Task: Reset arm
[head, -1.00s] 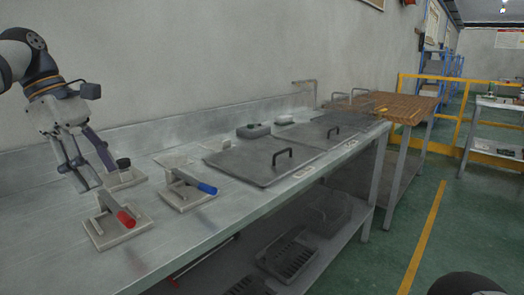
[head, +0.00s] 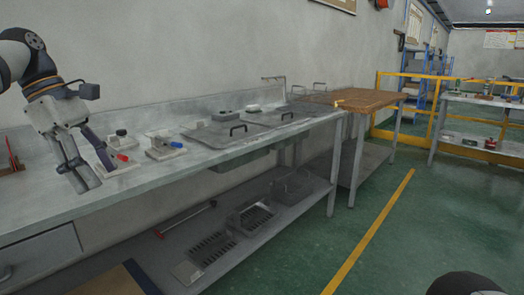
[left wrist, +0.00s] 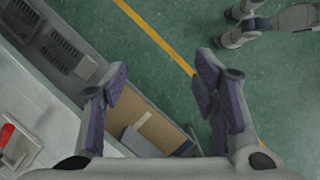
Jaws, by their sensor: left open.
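My left gripper (head: 97,178) is open and empty in the head view, hanging over the left part of the metal bench. In the left wrist view my left gripper (left wrist: 163,68) has its purple-padded fingers wide apart with nothing between them. Beyond them are the green floor and a brown board on the lower shelf.
Slotted trays (head: 212,248) lie on the lower shelf. A wooden-topped table (head: 350,98) stands beyond.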

